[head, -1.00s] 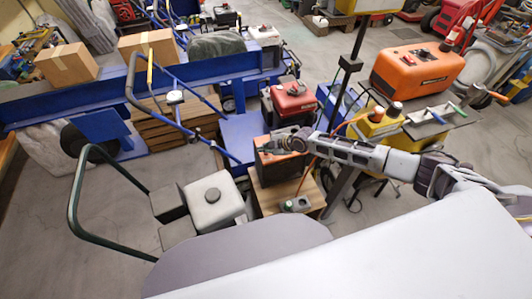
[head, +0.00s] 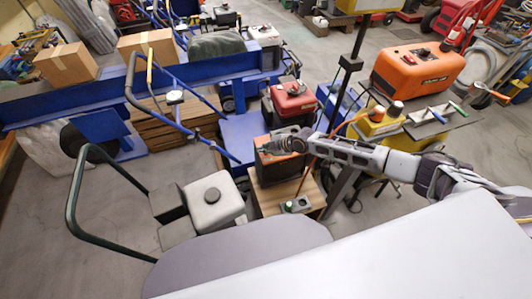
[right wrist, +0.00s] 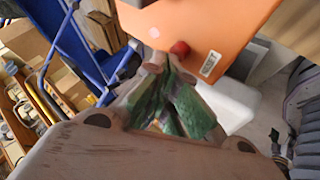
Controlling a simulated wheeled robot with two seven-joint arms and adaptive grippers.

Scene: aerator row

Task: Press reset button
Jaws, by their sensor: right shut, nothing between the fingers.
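A small grey box with a green button (head: 290,205) sits on the wooden stand. My left gripper is out of view.
The wooden stand (head: 268,204) carries the dark box. A red-topped machine (head: 293,98) is just behind. A grey tank (head: 214,198) and green handle (head: 75,190) are at left. Floor is clear at far left.

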